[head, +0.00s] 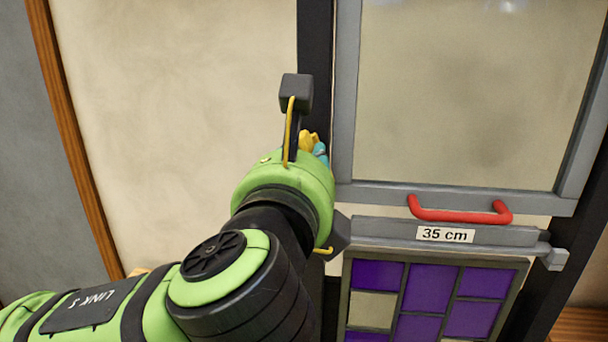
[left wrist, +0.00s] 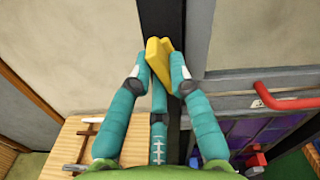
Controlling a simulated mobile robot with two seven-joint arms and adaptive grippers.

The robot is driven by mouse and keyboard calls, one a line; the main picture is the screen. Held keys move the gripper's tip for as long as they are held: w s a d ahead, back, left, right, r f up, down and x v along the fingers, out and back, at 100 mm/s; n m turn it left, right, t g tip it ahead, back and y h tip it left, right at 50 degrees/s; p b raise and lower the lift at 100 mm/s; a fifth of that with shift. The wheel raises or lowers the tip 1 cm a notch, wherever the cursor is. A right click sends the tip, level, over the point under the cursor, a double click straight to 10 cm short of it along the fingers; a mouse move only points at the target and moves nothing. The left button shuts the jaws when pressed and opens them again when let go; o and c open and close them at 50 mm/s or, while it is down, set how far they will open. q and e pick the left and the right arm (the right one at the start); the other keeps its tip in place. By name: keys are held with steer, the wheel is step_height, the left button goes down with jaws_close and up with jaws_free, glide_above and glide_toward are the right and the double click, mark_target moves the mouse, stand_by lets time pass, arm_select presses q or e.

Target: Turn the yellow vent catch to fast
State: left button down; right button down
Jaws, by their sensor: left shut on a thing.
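The yellow vent catch (head: 307,138) is on the dark upright post left of the sash, mostly hidden behind my left wrist in the head view. In the left wrist view the catch (left wrist: 158,62) shows as a yellow lever, tilted, its upper end leaning left. My left gripper (left wrist: 163,76) has its teal fingers closed on the catch, one on each side. In the head view only a bit of the left gripper's teal fingertip (head: 320,151) shows beside the catch. The "fast" mark is not readable in either view. My right gripper is not in view.
Right of the post is a grey-framed sash (head: 455,194) with a red handle (head: 460,212). Below it are a grey bar labelled 35 cm (head: 445,235) and a purple leaded panel (head: 430,290). A wooden table (left wrist: 75,140) with tools stands below left. The wall left of the post is clear.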

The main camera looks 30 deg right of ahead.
arm_select(q)
steer(key=shift+s+d+f+n+b, duration=0.1)
steer(key=shift+n+b, duration=2.25)
steer(key=shift+n, duration=1)
steer(key=shift+d+f+n+b, duration=0.1)
steer(key=shift+n+b, duration=2.25)
steer(key=shift+n, duration=1)
steer(key=shift+r, duration=0.1)
steer(key=c, duration=1.1)
jaws_free()
steer(key=shift+c, duration=0.2)
steer(key=v, duration=0.7)
steer(key=shift+s+a, duration=0.25)
